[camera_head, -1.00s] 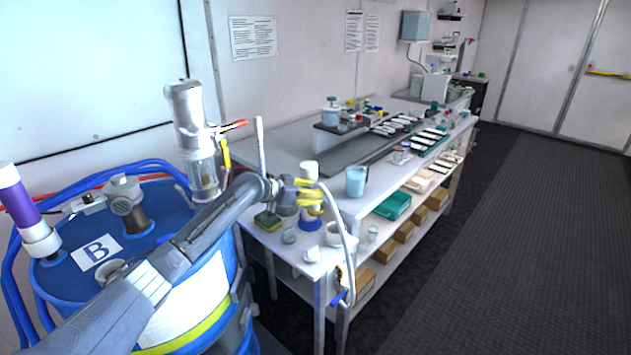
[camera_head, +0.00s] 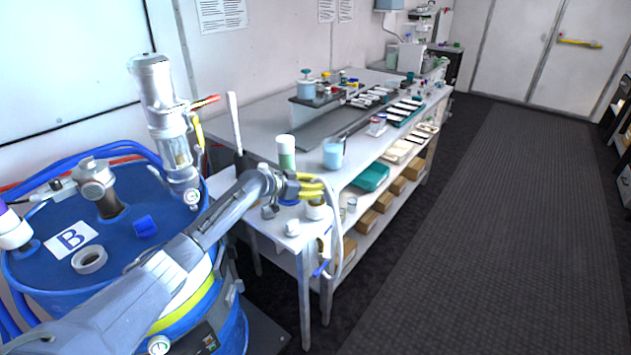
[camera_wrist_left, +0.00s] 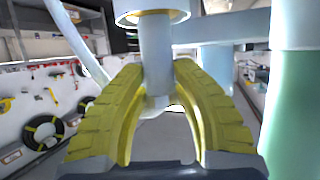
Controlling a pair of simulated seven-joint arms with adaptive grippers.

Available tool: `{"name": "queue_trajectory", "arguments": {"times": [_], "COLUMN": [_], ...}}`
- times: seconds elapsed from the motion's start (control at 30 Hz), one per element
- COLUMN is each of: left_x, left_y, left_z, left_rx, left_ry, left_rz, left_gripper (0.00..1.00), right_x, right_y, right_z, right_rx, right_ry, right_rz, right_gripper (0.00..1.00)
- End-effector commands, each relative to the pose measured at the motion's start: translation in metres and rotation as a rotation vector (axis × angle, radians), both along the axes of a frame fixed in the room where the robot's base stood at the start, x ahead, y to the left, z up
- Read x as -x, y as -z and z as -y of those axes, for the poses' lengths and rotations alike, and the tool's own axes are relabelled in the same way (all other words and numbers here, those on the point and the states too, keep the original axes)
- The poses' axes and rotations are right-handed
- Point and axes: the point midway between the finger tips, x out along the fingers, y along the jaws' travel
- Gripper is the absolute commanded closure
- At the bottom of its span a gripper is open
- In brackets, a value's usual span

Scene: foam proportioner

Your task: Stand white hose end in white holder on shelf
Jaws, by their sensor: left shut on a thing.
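My left gripper (camera_head: 318,188) has yellow fingers and is above the near corner of the bench. In the left wrist view its fingers (camera_wrist_left: 160,100) are shut around a pale tube, the white hose end (camera_wrist_left: 156,55), which has a wider collar with a gold-coloured underside. In the head view the white hose (camera_head: 339,235) arcs down past the bench edge to a blue piece (camera_head: 321,268). A white cup-shaped piece (camera_head: 316,211) is just below the fingers; I cannot tell whether it is the white holder. My right gripper is not in view.
A green bottle with a white cap (camera_head: 286,155) stands behind the gripper; a pale blue beaker (camera_head: 333,153) is to its right. A small white piece (camera_head: 292,228) sits at the bench corner. The blue drum (camera_head: 40,270) is at left. The floor (camera_head: 480,230) at right is clear.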

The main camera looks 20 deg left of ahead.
Motion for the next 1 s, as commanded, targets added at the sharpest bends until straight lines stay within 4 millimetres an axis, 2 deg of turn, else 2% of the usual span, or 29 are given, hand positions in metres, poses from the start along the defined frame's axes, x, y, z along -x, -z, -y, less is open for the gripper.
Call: {"name": "queue_trajectory", "arguments": {"times": [0.33, 1.0], "left_x": [0.000, 0.000], "left_y": [0.016, 0.019], "left_z": [0.000, 0.000], "left_rx": [0.003, 0.002], "left_ry": [-0.002, -0.001], "left_rz": [0.001, 0.001], "left_gripper": [1.00, 1.00], "right_x": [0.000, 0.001], "right_y": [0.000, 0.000], "right_z": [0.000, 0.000], "right_rx": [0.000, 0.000], "right_ry": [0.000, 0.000], "right_rz": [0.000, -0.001], "right_gripper": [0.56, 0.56]}}
